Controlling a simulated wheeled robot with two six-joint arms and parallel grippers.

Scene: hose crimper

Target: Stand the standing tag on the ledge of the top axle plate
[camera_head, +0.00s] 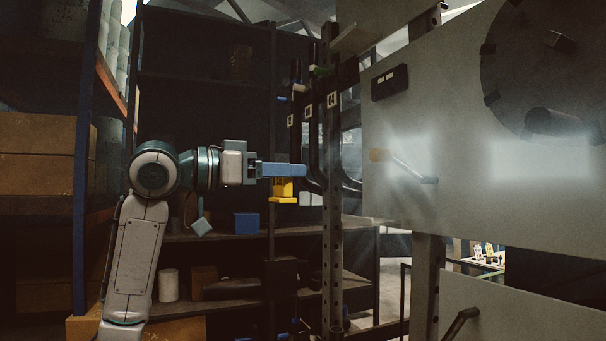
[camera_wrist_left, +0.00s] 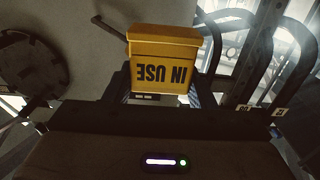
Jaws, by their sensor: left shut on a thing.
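The yellow standing tag (camera_head: 283,188) shows in the head view below the blue fingers of my left gripper (camera_head: 296,170), its wider foot at the bottom. In the left wrist view the tag (camera_wrist_left: 165,62) appears upside down with "IN USE" on its face. My left gripper is shut on it, in the air left of an upright perforated post (camera_head: 333,220). Part of the tag is hidden by the fingers. I cannot tell for sure which part is the ledge of the top axle plate. My right gripper is not in view.
Black curved bars with small letter labels (camera_head: 308,111) stand just right of the gripper. A large pale panel (camera_head: 450,200) with a round dark disc fills the right side. Dark shelves behind hold a blue bin (camera_head: 246,223) and a white cylinder (camera_head: 168,285). Cardboard boxes (camera_head: 38,155) are at left.

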